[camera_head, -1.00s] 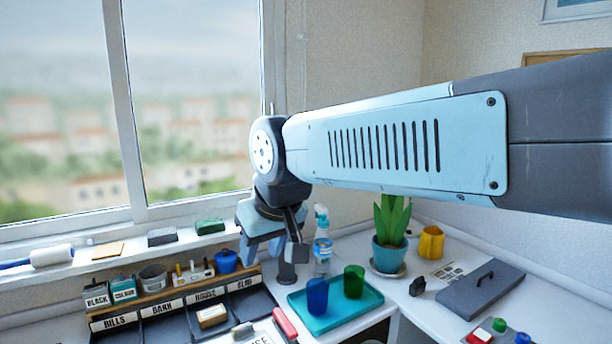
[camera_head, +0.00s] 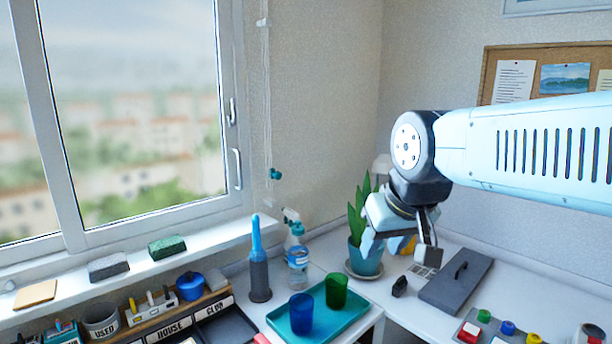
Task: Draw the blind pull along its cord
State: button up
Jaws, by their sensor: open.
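The blind cord (camera_head: 267,110) hangs down the wall just right of the window frame. A small teal pull (camera_head: 276,173) sits near its lower end, above the spray bottle. A small white piece (camera_head: 262,22) is on the cord near the top of the view. My gripper (camera_head: 400,246) is to the right of the cord and lower, in front of the potted plant. Its jaws are apart and I see nothing between them. It is clear of the cord and the pull.
A spray bottle (camera_head: 297,258) and a blue-topped grey cylinder (camera_head: 258,262) stand below the pull. A teal tray (camera_head: 272,322) holds a blue and a green cup. The potted plant (camera_head: 358,225) is partly behind my gripper. A window handle (camera_head: 237,168) sticks out left of the cord.

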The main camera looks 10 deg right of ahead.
aim_at(277, 175)
jog(key=z, duration=0.85)
jog(key=k, duration=1.1)
jog(key=u, duration=0.7)
jog(key=i, duration=1)
jog(key=u, duration=0.1)
